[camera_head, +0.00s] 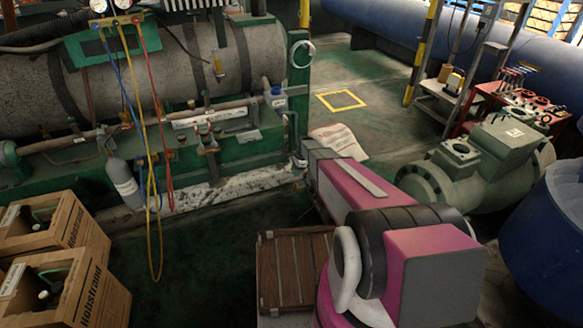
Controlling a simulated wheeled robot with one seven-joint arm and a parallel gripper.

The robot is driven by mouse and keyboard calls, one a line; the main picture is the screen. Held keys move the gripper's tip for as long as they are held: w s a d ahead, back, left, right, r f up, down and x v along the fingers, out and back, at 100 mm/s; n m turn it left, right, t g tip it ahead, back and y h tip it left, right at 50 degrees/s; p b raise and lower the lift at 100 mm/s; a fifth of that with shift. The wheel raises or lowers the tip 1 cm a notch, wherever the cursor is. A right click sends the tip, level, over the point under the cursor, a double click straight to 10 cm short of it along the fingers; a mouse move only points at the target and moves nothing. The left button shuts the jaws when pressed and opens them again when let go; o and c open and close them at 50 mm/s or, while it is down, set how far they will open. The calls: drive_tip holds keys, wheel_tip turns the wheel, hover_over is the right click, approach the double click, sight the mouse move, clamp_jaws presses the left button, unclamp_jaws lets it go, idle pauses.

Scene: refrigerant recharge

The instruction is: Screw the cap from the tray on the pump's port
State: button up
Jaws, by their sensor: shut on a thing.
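My pink arm fills the lower right of the head view, and its far end is hidden, so my gripper does not show. A small yellow and dark unit (452,79) sits on the metal trolley at the upper right; it may be the pump, but its port is too small to make out. A large grey-green machine (488,160) with round flanges on top stands at the right. I cannot pick out the cap or be sure of the tray.
A red cart (480,88) with several round dark red parts stands behind the grey-green machine. A tank (200,62) with gauges and hanging hoses (152,190) stands at the left. Cardboard boxes (92,245), a wooden crate (290,270) and a blue drum (548,235) stand in front.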

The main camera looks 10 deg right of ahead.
drive_tip(key=shift+f, duration=2.95)
drive_tip(key=shift+f, duration=1)
drive_tip(key=m+t, duration=0.1)
drive_tip(key=m, duration=0.2)
drive_tip(key=shift+m, duration=0.3)
drive_tip(key=m, duration=0.2)
drive_tip(key=shift+m+t, duration=0.3)
drive_tip(key=shift+m, duration=0.5)
